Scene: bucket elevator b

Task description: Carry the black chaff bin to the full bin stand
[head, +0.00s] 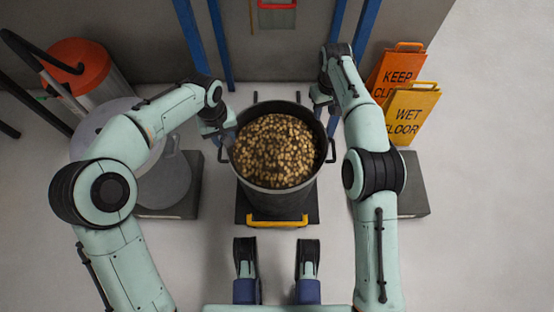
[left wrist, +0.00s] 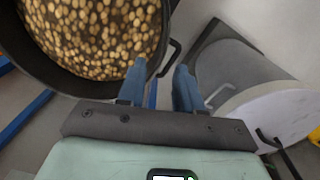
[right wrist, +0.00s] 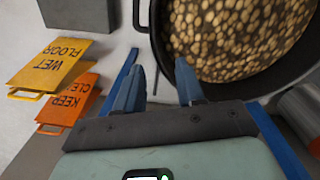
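The black chaff bin (head: 240,172) stands upright in the middle of the head view, full of tan, grain-like pieces. It has a loop handle on each side. My left gripper (head: 224,134) is beside its left rim, near the left handle. In the left wrist view the bin (left wrist: 60,78) and that handle (left wrist: 174,58) show beyond the open, empty fingers. My right gripper (head: 325,108) is at the right rim. In the right wrist view its fingers are apart and empty, with the right handle (right wrist: 140,17) beyond them. I cannot tell which platform is the full bin stand.
The bin rests on a dark base with a yellow handle bar (head: 277,221). A grey bin (head: 165,188) stands on a dark platform at left. Another dark platform (head: 414,200) is at right, partly behind my arm. Orange and yellow signs (head: 411,112) and blue posts stand behind.

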